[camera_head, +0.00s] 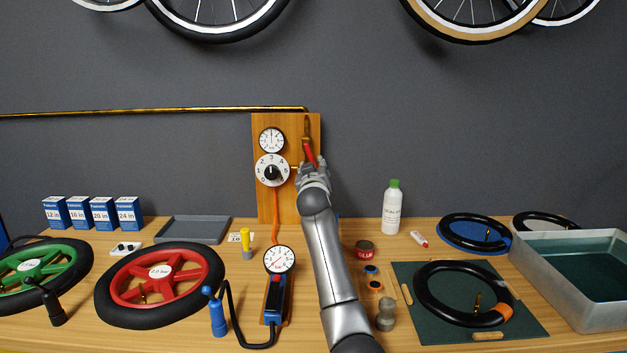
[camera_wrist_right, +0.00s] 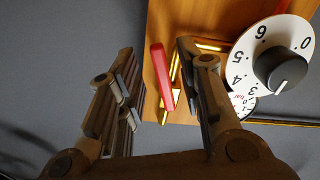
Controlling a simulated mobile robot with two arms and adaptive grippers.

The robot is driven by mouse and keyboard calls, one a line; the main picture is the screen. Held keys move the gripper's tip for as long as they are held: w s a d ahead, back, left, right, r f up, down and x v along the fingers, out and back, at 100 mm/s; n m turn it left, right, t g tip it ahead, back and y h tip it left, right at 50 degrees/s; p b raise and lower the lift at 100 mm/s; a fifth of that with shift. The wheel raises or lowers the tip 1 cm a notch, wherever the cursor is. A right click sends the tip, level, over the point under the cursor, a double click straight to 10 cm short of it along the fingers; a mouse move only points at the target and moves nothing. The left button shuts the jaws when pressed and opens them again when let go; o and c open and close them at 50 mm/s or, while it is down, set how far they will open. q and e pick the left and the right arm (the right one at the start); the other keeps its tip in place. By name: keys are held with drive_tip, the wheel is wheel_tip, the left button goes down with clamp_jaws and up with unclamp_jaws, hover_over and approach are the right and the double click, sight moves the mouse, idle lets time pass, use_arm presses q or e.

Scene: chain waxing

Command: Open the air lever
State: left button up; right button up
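The air lever (camera_head: 309,151) is a red handle at the right side of the wooden wall panel (camera_head: 290,207), just below the end of the brass pipe (camera_head: 160,111). In the right wrist view the red lever (camera_wrist_right: 161,76) appears between my two fingers, slanting slightly. My right gripper (camera_head: 311,168) is at the panel, by the lower end of the lever; it also shows in the right wrist view (camera_wrist_right: 155,52). Its fingers are apart, with a visible gap on the lever's left side; contact on the right is unclear. My left gripper is not in view.
A pressure gauge (camera_head: 271,140) and a numbered dial (camera_head: 271,171) sit on the panel left of the lever. An orange hose (camera_head: 275,215) hangs below. The workbench holds wheels, a pump gauge (camera_head: 280,260), a white bottle (camera_head: 391,210) and a metal tub (camera_head: 597,300).

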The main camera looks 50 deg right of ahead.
drive_tip(key=v, duration=0.8)
idle(0.5)
